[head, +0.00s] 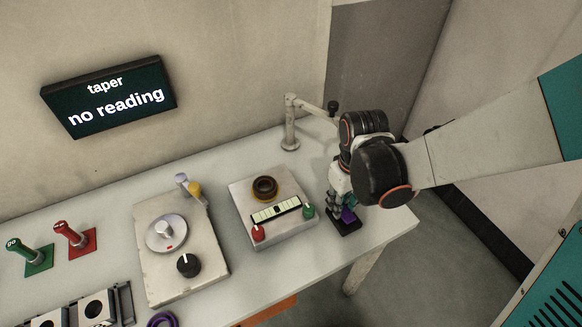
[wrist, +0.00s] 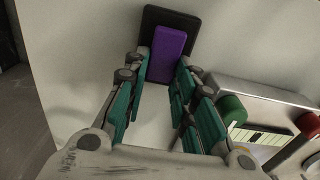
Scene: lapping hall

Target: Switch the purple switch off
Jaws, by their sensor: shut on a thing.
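The purple switch (head: 348,215) stands on a black base at the right end of the table, partly hidden by my gripper (head: 341,203) in the head view. In the wrist view the purple switch (wrist: 170,48) is a purple block on the black plate (wrist: 158,17). My gripper (wrist: 164,76) reaches down from above, with one teal finger on each side of the purple block, shut on it. I cannot tell from these views which way the switch is set.
Left of the switch is a grey box (head: 247,215) with a level vial, a green knob (head: 308,210) and a red knob (head: 258,233). A jointed post (head: 290,125) stands behind. The table's right edge is close. A screen (head: 110,95) reads "no reading".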

